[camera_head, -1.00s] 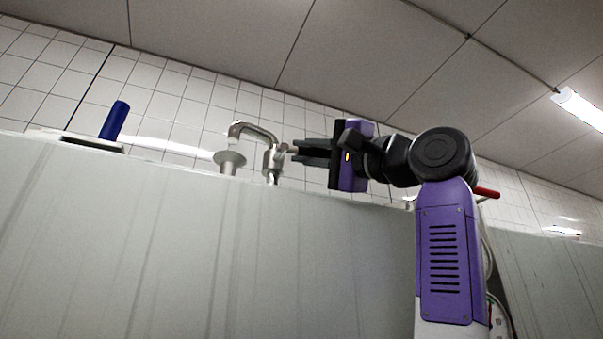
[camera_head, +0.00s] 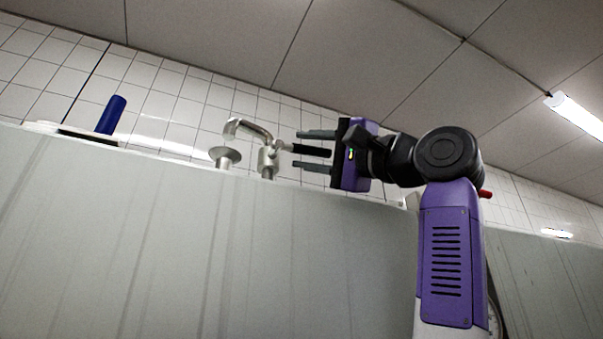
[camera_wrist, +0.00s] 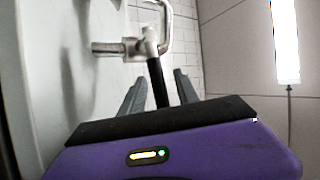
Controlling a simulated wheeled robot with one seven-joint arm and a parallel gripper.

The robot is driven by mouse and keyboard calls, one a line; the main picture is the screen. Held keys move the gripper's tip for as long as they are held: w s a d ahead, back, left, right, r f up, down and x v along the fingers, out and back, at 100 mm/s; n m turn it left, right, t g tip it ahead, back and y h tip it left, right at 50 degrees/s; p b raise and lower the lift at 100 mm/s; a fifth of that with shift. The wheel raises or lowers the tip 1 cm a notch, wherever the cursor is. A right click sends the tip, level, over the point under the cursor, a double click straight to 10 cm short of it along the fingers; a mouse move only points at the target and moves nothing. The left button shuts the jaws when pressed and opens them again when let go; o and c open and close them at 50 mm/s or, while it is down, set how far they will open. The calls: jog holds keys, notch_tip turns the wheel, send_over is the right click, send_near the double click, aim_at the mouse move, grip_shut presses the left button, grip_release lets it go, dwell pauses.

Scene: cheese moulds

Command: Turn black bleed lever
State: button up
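The black bleed lever (camera_head: 312,150) sticks out to the right from a silver valve (camera_head: 267,162) with a bent metal pipe, on top of the pale vessel. My gripper (camera_head: 297,149) is open, one finger above the lever and one below, with gaps on both sides. In the wrist view the black lever (camera_wrist: 158,85) runs between the two spread fingers of my gripper (camera_wrist: 160,77), apart from both. Its near end is hidden by the gripper body.
The pale vessel wall (camera_head: 200,250) fills the lower part of the head view. A blue cylinder (camera_head: 111,115) stands on its top at the left. A silver disc-topped fitting (camera_head: 225,156) is beside the valve. A red piece (camera_head: 486,193) shows behind my arm.

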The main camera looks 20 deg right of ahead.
aim_at(316, 152)
jog(key=b+v, duration=0.2)
jog(key=v, duration=0.4)
